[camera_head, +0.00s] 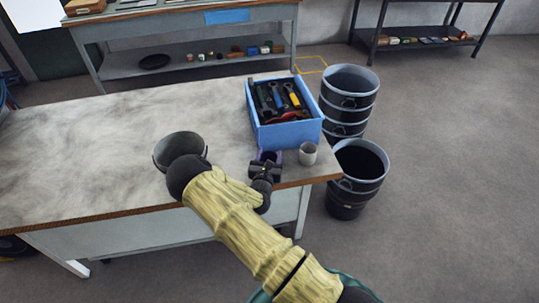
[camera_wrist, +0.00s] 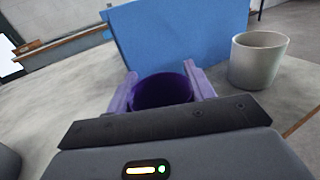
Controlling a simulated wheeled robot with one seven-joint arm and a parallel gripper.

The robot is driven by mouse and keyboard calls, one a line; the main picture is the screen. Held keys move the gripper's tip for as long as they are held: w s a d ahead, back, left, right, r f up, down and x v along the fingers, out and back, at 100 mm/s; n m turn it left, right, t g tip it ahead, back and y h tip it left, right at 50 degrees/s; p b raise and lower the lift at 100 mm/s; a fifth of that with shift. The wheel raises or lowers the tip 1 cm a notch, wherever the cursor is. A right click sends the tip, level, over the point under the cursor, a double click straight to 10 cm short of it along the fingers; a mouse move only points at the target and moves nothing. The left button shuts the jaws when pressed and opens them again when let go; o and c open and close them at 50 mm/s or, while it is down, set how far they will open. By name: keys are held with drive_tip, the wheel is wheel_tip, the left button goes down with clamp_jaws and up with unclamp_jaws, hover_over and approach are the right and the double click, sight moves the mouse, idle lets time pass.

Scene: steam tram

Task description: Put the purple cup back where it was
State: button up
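The purple cup (camera_head: 268,156) is at the front of the workbench, just before the blue box, partly hidden by my gripper (camera_head: 264,168). In the wrist view the purple cup (camera_wrist: 162,92) sits between the two fingers of my gripper (camera_wrist: 163,85), its dark inside showing. Both fingers lie against its sides, so my gripper looks shut on it. The cup's base is hidden, and I cannot tell whether it touches the bench.
The blue box (camera_head: 285,135) of tools stands close behind the cup. A light grey cup (camera_head: 308,154) is just right of it, near the bench edge. A grey bucket-like container (camera_head: 180,143) stands left. Black buckets (camera_head: 358,170) stand beyond the right edge. The bench's left part (camera_head: 80,150) is clear.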

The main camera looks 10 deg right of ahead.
drive_tip(key=o, duration=0.4)
drive_tip(key=shift+o, duration=0.2)
drive_tip(key=shift+s+r, duration=0.1)
drive_tip(key=b+v, duration=0.1)
drive_tip(key=v, duration=1)
drive_tip(key=shift+s+a+b, duration=0.25)
drive_tip(key=shift+s+b, duration=0.1)
drive_tip(key=shift+b, duration=0.05)
